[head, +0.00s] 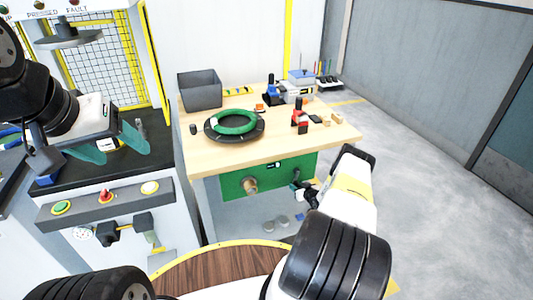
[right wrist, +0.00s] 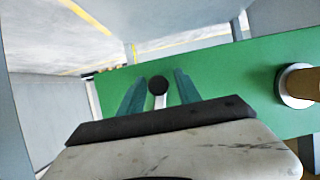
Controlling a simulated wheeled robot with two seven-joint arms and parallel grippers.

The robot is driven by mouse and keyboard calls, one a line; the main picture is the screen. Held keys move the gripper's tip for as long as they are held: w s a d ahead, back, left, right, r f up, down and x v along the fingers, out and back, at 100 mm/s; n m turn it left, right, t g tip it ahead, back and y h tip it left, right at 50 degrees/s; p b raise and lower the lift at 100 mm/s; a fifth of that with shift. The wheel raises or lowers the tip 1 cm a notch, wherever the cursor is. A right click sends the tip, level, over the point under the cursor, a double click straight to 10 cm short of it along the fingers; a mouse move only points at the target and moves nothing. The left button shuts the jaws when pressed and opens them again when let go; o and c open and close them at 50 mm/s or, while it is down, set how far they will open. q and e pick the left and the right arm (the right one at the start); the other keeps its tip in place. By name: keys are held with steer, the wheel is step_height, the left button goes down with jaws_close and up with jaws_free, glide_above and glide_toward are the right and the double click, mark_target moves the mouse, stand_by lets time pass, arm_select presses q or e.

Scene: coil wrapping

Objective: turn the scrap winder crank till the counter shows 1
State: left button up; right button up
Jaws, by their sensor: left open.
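The scrap winder is set on the green panel (head: 233,186) under the bench top. A small dark counter (head: 273,165) sits near the panel's top edge; its digit is too small to read. A brown spool (head: 250,185) sticks out of the panel and also shows in the right wrist view (right wrist: 300,84). The crank's black knob (right wrist: 158,85) stands between the teal fingers of my right gripper (right wrist: 161,90). I cannot tell whether both fingers touch it. In the head view my right arm partly hides the crank. My left gripper (head: 114,146) is open and empty over the dark counter top at left.
The wooden bench (head: 190,150) holds a green coil (head: 236,122) on a black turntable (head: 212,136), a grey bin (head: 200,90) and several small tools. A button panel (head: 125,197) is at left. The floor at right (head: 440,190) is clear.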

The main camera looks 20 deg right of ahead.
steer(key=shift+s, duration=0.1)
stand_by(0.3)
steer(key=s, duration=0.9)
steer(key=shift+d, duration=0.4)
stand_by(0.5)
steer(key=w, duration=0.9)
steer(key=shift+a+f, duration=0.1)
steer(key=shift+a, duration=0.3)
